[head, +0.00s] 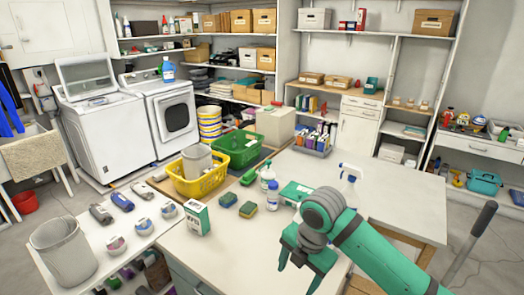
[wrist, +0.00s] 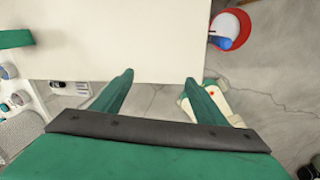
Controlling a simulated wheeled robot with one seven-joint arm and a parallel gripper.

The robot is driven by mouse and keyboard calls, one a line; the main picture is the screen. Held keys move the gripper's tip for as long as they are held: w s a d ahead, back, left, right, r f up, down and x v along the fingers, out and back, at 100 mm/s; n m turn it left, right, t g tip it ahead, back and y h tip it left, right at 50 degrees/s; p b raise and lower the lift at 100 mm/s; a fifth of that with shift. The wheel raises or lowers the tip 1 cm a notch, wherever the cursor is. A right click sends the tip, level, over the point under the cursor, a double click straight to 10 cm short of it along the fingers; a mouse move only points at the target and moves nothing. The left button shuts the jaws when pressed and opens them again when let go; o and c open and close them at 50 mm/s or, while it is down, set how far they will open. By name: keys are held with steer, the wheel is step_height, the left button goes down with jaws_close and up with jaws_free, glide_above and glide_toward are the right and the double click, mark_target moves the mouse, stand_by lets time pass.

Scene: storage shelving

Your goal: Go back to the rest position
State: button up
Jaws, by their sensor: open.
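My gripper (head: 298,270) is open and hangs over the front right part of the white work table (head: 225,255) in the head view. Its green arm reaches in from the lower right. In the wrist view my gripper (wrist: 158,78) shows two spread green fingers with nothing between them. Beyond the fingertips lie the bare white table top (wrist: 125,40) and its edge, with grey floor below.
A yellow basket (head: 198,182), a green basket (head: 238,150), a white spray bottle (head: 350,180), sponges and a box (head: 196,217) stand on the table. A grey bin (head: 63,252) is at left. The table's front middle is clear.

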steer(key=w+a+r+m+t+y, duration=0.1)
steer(key=w+a+m+t+y, duration=0.35)
steer(key=a, duration=0.95)
steer(key=w+a+r+m+t+y, duration=0.1)
steer(key=a+r+m+t+y, duration=0.1)
steer(key=a+m+t+y, duration=0.9)
steer(key=s+d+f+m+h, duration=0.3)
steer(key=s+f+m+h, duration=0.3)
steer(key=s+f+h, duration=0.15)
steer(key=s+d+f+m+h, duration=0.3)
steer(key=s+f+m+h, duration=0.35)
steer(key=s+f, duration=0.25)
steer(key=s+d+h, duration=0.1)
steer(key=s+d, duration=0.2)
steer(key=s, duration=0.5)
steer(key=s+d+h, duration=0.1)
steer(key=s+d, duration=0.2)
steer(key=s, duration=0.5)
steer(key=s+d+f+g+h, duration=0.1)
steer(key=s+d, duration=0.2)
steer(key=s, duration=0.4)
steer(key=shift+s+d+n, duration=0.4)
